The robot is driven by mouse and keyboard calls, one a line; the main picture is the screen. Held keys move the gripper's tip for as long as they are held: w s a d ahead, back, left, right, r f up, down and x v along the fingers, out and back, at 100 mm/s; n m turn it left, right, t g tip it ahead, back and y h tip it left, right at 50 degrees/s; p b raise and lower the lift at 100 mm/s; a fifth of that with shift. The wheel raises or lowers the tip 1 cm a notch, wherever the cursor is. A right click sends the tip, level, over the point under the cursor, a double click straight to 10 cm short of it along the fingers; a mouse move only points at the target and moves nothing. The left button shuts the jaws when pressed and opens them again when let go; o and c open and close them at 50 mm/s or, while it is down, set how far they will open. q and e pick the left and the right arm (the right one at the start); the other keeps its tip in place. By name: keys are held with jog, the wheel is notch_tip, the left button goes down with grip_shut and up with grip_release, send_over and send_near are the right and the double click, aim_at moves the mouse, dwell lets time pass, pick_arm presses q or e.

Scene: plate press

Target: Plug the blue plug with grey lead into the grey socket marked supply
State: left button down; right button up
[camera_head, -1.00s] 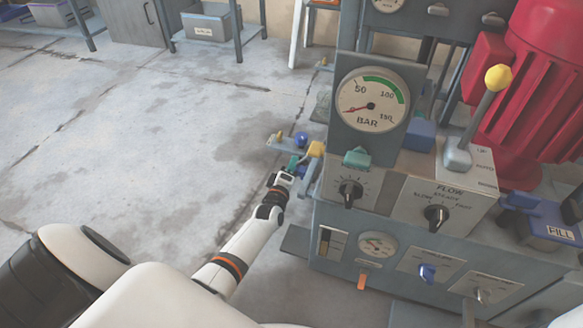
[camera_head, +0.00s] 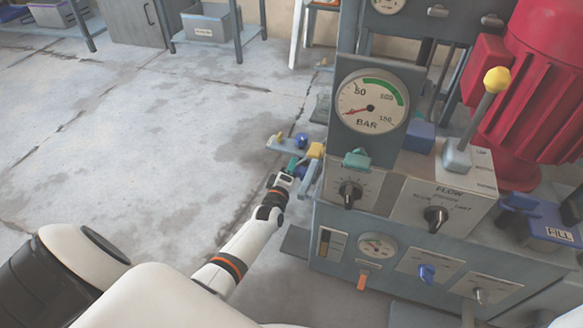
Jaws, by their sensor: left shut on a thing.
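My left gripper (camera_head: 288,178) reaches in from the left to the left side of the grey press. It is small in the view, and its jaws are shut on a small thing. A small blue piece (camera_head: 301,172), which looks like the blue plug, shows right at the fingertips. A teal piece (camera_head: 292,163) is just beyond them. I cannot make out the grey lead, the grey socket or its supply mark. Whether the plug touches a socket cannot be told. My right gripper is out of view.
A yellow block (camera_head: 316,150) and a blue ball (camera_head: 302,139) on a small side shelf are close beyond the gripper. The press panel (camera_head: 440,205) with knobs and a pressure gauge (camera_head: 371,102) stands to the right. The floor at left is clear.

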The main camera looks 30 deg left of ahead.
aim_at(302, 177)
pick_arm(q)
jog(key=shift+w+d+f, duration=0.15)
jog(key=shift+d, duration=0.4)
jog(key=shift+w+d+f, duration=0.15)
jog(key=shift+d, duration=0.4)
jog(key=shift+w+d+f+b, duration=0.15)
jog(key=shift+d+b, duration=0.15)
jog(key=shift+d, duration=0.3)
jog(key=shift+w+d, duration=0.1)
jog(key=shift+d, duration=0.4)
jog(key=shift+a, duration=0.35)
jog(key=shift+s+a, duration=0.35)
jog(key=shift+a, duration=0.4)
jog(key=shift+s+a+r+p, duration=0.1)
jog(key=shift+a+r+p, duration=0.15)
jog(key=shift+a, duration=0.3)
jog(key=shift+s+a+r+p, duration=0.1)
jog(key=shift+a+r+p, duration=0.1)
jog(key=shift+a, duration=0.35)
jog(key=shift+s, duration=0.1)
